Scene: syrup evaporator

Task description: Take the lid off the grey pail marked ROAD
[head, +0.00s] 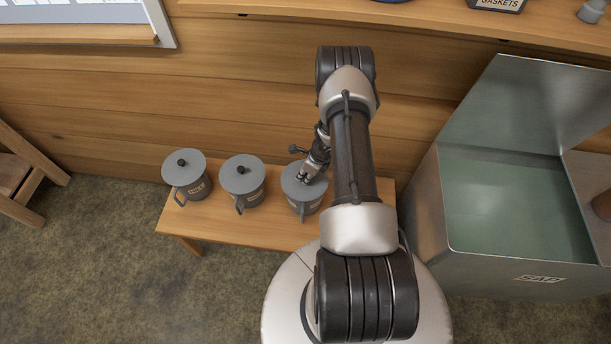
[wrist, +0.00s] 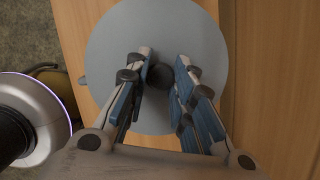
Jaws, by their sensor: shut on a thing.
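Three grey lidded pails stand in a row on a low wooden bench. My gripper (head: 306,177) is at the right-hand pail (head: 305,207), over its round grey lid (head: 290,186). In the wrist view my gripper (wrist: 165,65) is shut on the dark lid knob (wrist: 160,77), with a finger on each side. The lid (wrist: 115,50) appears seated on the pail. The labels are too small to read surely; I cannot tell which says ROAD. The left pail (head: 192,189) and middle pail (head: 249,197) have their lids on, with dark knobs on top.
The bench (head: 215,222) has bare wood in front of the pails. A large open metal box marked SAP (head: 520,270) stands at the right. A wooden shelf (head: 430,14) runs along the wall above.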

